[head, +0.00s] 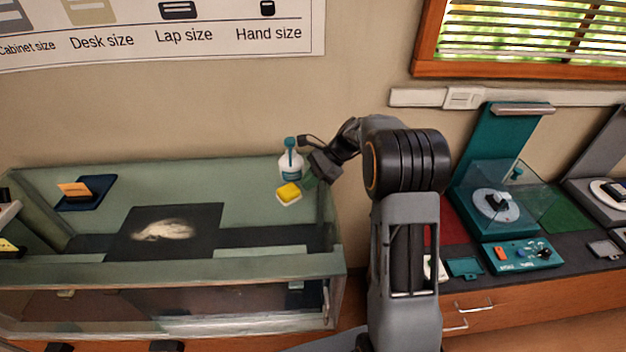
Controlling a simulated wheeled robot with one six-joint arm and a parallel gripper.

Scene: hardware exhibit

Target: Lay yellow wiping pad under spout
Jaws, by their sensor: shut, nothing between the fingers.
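The yellow wiping pad (289,191) lies at the right end of the glass-walled case, on a pale base that shows along its lower edge. A white bottle with a teal label and teal top (291,161) stands upright just behind the pad. It is the likeliest thing with a spout, but the spout itself is too small to make out clearly. My gripper (311,179) is shut and empty, just right of the pad and bottle. I cannot tell whether it touches either. My arm reaches in from the right and hides part of the case's right end.
The case's front glass rim (170,273) and right wall are close obstacles. A black panel with a pale patch (165,232) lies mid-case, and a dark blue tray (86,193) is at left. Teal exhibit equipment (497,205) stands right of my arm.

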